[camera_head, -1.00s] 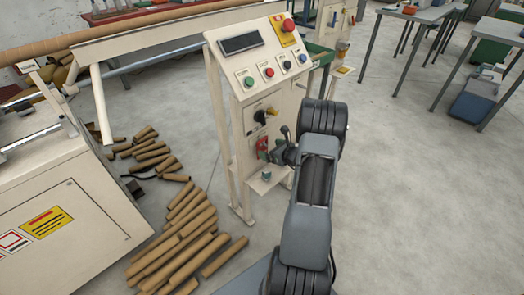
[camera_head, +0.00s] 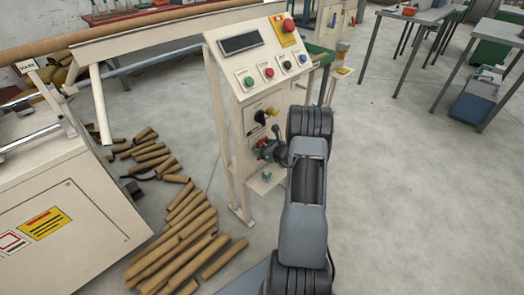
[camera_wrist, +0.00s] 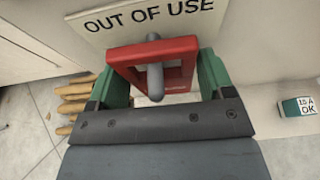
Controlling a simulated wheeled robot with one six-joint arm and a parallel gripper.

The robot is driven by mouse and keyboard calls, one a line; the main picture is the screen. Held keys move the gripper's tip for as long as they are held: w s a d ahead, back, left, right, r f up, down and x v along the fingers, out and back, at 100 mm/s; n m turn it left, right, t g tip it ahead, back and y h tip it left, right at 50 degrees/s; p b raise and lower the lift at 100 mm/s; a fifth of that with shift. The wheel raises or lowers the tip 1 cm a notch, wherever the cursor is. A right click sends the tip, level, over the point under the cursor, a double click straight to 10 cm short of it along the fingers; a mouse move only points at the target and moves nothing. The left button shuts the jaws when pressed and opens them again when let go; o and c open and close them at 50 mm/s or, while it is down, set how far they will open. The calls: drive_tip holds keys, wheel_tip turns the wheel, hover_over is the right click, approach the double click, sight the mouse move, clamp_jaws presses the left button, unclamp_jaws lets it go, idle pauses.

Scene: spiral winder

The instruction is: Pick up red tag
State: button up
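The red tag (camera_wrist: 178,47) is a square red frame with a hole. A grey peg (camera_wrist: 154,78) shows through its middle in the wrist view. In the head view the tag (camera_head: 261,144) is a small red patch low on the front of the cream control stand, partly hidden by my gripper (camera_head: 268,150). In the wrist view my gripper (camera_wrist: 155,76) has its two green fingers apart, one on each side of the tag. The tag nearly fills the gap; contact with the fingers is not clear.
An "OUT OF USE" plate (camera_wrist: 150,18) is just above the tag. A small teal-and-white block (camera_wrist: 298,106) sits at the right; the stand's low shelf (camera_head: 262,185) is below my gripper. Brown tubes (camera_head: 185,245) lie on the floor at left.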

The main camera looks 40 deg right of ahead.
drive_tip(key=c, duration=0.6)
drive_tip(key=shift+s+r, duration=0.15)
drive_tip(key=shift+r, duration=0.7)
drive_tip(key=s+d+p, duration=0.1)
drive_tip(key=s+d, duration=0.2)
drive_tip(key=s, duration=1.4)
drive_tip(key=shift+s, duration=0.25)
